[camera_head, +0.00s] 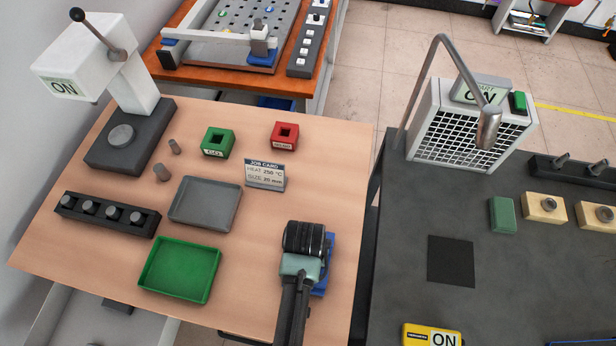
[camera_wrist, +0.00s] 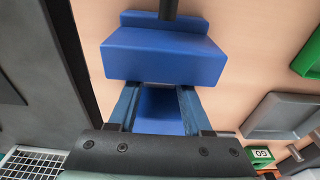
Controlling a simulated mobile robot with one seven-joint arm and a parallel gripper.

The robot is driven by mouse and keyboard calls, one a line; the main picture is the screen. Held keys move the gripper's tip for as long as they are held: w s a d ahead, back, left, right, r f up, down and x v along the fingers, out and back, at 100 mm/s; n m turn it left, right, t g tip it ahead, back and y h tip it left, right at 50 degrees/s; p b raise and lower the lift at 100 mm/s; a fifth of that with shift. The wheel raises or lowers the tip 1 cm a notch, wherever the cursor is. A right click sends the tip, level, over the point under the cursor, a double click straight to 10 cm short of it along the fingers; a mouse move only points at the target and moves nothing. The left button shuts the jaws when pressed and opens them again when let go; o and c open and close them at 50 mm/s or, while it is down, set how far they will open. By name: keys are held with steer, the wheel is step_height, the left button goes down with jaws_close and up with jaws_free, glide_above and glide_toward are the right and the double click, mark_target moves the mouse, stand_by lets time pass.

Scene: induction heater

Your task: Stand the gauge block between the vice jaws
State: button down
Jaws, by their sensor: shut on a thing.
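The blue vice (camera_head: 328,270) stands near the right edge of the wooden table, partly hidden under my gripper (camera_head: 302,265). In the wrist view, the vice's far blue jaw (camera_wrist: 165,52) lies just beyond my fingertips, and blue also shows between the fingers. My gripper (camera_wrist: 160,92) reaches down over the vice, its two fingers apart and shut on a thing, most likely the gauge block. A narrow pale strip (camera_wrist: 161,84) shows between the fingertips; I cannot tell whether it is the block. In the head view my gripper hides the block and the jaw gap.
Left of the vice lie a green tray (camera_head: 150,283) and a grey tray (camera_head: 181,212). A job card (camera_head: 265,175), a red gauge box (camera_head: 284,135) and a green one (camera_head: 217,142) stand behind. A dark bench (camera_head: 410,215) is at the right, across a gap.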

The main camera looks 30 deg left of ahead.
steer(key=shift+f, duration=0.1)
steer(key=shift+c, duration=1.7)
jaws_free()
